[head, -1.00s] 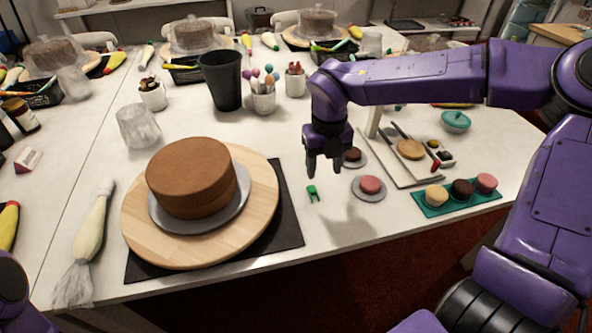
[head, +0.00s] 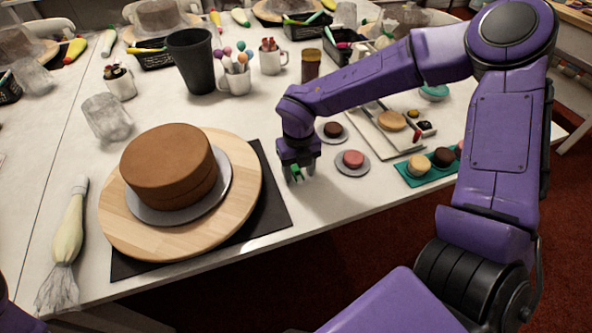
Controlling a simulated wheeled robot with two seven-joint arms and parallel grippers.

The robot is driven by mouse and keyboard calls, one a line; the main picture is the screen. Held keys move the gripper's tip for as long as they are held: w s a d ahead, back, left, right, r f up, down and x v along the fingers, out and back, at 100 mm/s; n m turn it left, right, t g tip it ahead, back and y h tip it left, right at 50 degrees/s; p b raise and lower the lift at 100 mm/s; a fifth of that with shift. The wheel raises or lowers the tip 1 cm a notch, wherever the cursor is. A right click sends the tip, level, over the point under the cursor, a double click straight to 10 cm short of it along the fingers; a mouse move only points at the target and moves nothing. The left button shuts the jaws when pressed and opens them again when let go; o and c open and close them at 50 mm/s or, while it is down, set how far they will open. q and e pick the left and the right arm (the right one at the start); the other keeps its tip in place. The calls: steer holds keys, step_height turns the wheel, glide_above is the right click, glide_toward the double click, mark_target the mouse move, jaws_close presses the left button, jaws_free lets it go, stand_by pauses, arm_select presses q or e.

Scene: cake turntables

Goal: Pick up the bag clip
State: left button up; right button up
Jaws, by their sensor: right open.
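The bag clip (head: 296,173) is a small green piece on the white table, to the right of the black mat. My right gripper (head: 298,178) points down right at the clip, with its dark fingers open around or just in front of it. The fingers partly hide the clip, and I cannot tell whether they touch it. My left gripper is out of view; only a bit of purple arm shows in the bottom left corner.
A brown cake on a wooden turntable (head: 117,219) stands left on the black mat (head: 275,208). A pink macaron on a saucer (head: 345,170) and a dark one on a saucer (head: 323,137) are close to the right. A piping bag (head: 68,235) lies far left.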

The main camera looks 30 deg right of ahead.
steer(key=c, duration=0.9)
steer(key=shift+r, duration=0.15)
steer(key=shift+r, duration=0.35)
steer(key=r, duration=0.3)
steer(key=shift+a, duration=0.3)
steer(key=s+a+r+p, duration=0.1)
steer(key=s+a+r, duration=0.2)
steer(key=a+r, duration=0.2)
steer(key=s+a+r+p, duration=0.2)
steer(key=s+a+r, duration=0.2)
steer(key=r, duration=0.5)
steer(key=a, duration=0.2)
steer(key=shift+a, duration=0.3)
